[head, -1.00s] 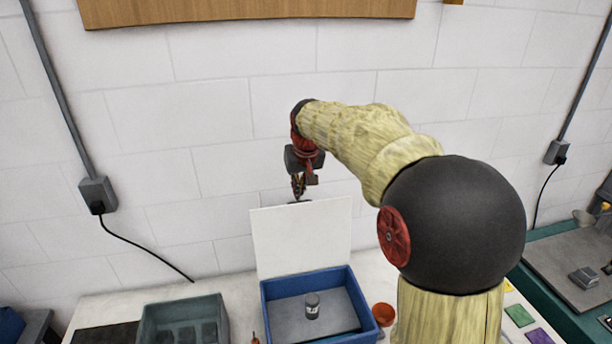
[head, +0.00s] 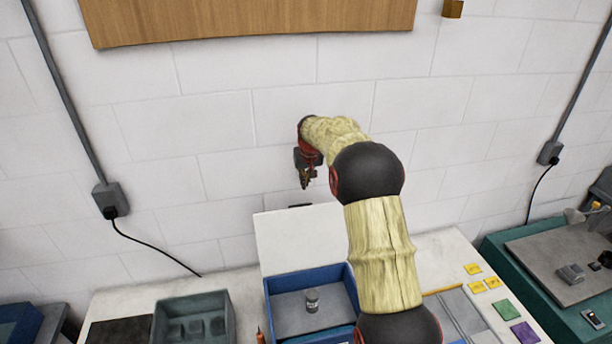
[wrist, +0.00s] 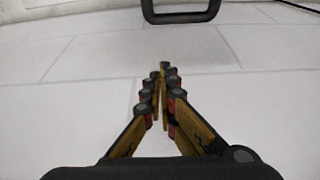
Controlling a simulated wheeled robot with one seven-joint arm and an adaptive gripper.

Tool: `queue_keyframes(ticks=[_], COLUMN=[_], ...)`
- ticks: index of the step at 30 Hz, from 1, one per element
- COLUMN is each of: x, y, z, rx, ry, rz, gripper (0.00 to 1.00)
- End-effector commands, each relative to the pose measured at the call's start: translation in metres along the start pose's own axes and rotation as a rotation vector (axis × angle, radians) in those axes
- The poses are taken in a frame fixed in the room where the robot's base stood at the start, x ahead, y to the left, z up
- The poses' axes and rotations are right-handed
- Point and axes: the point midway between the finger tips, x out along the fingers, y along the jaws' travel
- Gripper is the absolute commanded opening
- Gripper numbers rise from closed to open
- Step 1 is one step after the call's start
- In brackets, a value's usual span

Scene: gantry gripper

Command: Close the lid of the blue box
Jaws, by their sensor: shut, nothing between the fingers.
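The blue box (head: 354,287) stands on the white bench with its white lid (head: 298,238) raised at the back. A small grey jar (head: 312,299) stands inside the box. My gripper (head: 304,186) is above the top edge of the lid, apart from it, in front of the white wall. In the wrist view my gripper (wrist: 163,75) has its fingers together with nothing between them. A dark handle (wrist: 181,14) shows beyond the fingertips in the wrist view. My arm hides part of the box's right side.
A grey-green bin (head: 160,325) with dark blocks stands left of the box. An orange-handled tool (head: 260,336) lies between them. Yellow, green and purple squares (head: 505,309) lie at the right. A teal workbench (head: 500,262) is farther right. A wooden board (head: 250,20) hangs on the wall.

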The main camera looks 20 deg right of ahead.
Motion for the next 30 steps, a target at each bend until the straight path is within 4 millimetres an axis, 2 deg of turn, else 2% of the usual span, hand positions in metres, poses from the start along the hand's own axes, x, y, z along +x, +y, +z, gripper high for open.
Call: queue_keyframes(ticks=[6, 9, 20, 30], x=[0.035, 0.045, 0.032, 0.031], y=[0.000, 0.000, 0.000, 0.000], z=[-0.001, 0.001, 0.033, 0.037], rx=[0.000, 0.000, 0.000, 0.000], ry=[0.000, 0.001, 0.002, 0.002], rz=[0.000, 0.000, 0.000, 0.000], gripper=[0.00, 0.00, 0.00, 0.00])
